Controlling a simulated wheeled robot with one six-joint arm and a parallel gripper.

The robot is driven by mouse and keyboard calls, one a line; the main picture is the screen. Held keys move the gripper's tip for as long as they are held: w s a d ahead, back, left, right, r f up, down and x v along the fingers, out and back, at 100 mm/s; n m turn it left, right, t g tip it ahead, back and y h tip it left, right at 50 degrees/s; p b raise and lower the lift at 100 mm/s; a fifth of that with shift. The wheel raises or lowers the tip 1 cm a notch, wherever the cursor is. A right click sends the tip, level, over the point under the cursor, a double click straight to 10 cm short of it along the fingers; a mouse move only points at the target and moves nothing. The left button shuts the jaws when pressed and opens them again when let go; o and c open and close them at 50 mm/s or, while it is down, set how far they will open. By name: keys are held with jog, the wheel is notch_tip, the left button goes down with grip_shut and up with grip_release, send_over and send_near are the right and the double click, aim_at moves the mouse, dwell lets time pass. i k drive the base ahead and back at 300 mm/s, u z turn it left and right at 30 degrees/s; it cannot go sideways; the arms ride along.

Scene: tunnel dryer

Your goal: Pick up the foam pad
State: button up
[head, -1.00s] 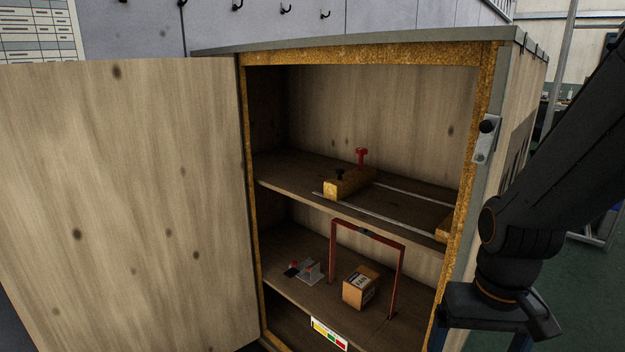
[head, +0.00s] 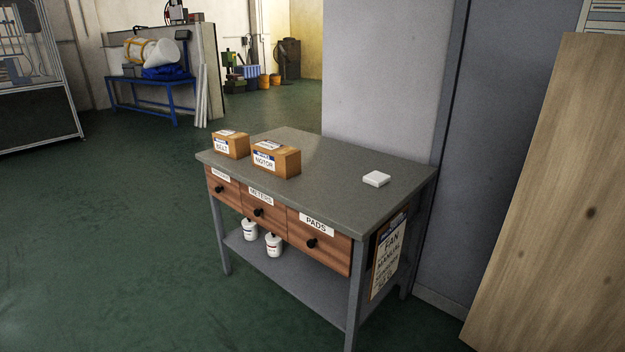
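A small white block, which looks like the foam pad (head: 376,179), lies flat on the right part of the grey table top (head: 335,170). Nothing touches or covers it. My gripper is not in the head view now.
Two cardboard boxes, BELT (head: 229,145) and MOTOR (head: 275,160), stand on the table's left part. Closed drawers, one marked PADS (head: 318,240), sit below. Two white bottles (head: 273,245) stand on the lower shelf. A wooden door (head: 560,210) stands at the right. Green floor at left is clear.

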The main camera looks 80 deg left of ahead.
aim_at(376, 178)
jog(key=u, duration=2.8)
jog(key=k, duration=0.4)
jog(key=z, duration=0.65)
jog(key=i, duration=0.75)
jog(key=z, duration=0.75)
jog(key=i, duration=1.05)
jog(key=u, duration=0.55)
jog(key=i, duration=0.8)
jog(key=u, duration=1.15)
jog(key=i, duration=0.4)
jog(key=u, duration=0.4)
